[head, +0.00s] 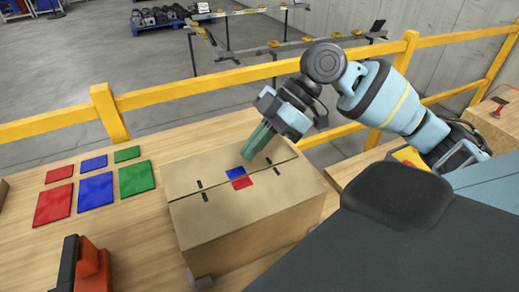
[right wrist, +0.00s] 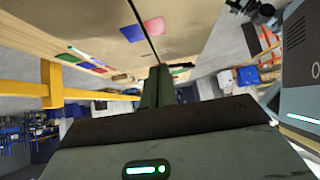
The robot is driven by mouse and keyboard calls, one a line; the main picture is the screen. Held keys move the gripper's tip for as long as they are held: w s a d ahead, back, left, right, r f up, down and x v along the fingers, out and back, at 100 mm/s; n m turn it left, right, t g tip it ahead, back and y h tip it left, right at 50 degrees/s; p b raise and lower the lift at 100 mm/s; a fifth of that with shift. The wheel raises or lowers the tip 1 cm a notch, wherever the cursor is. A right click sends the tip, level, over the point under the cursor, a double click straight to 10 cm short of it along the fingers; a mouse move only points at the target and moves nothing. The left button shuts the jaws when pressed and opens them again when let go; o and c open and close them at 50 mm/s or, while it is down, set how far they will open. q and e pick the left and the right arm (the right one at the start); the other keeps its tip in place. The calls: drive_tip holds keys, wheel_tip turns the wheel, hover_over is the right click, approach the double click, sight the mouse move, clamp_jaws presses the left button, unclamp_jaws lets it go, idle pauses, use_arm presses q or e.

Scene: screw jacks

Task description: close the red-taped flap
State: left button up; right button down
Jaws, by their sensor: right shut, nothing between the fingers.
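The cardboard box (head: 245,233) stands on the wooden table. Its near flap, the red-taped flap (head: 265,198), lies about level with the box top, with the red tape (head: 242,183) at the seam. The far flap (head: 205,165) carries the blue tape (head: 235,172) and also looks about level. A thin dark line runs between the flaps. The right wrist view shows the red tape (right wrist: 154,27) and blue tape (right wrist: 132,33) across that line. My right gripper (head: 248,155) is shut and empty, pointing down over the far flap; contact cannot be told. My left gripper is not in view.
Red, blue and green squares lie left of the box, such as the large blue square (head: 96,189). A red and black object (head: 85,265) stands at the front left. A yellow rail (head: 200,88) runs behind the table. A grey cylindrical part (head: 201,282) shows before the box.

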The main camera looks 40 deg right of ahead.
drive_tip(key=v, duration=0.8)
drive_tip(key=shift+s+d, duration=0.25)
drive_tip(key=shift+s, duration=0.05)
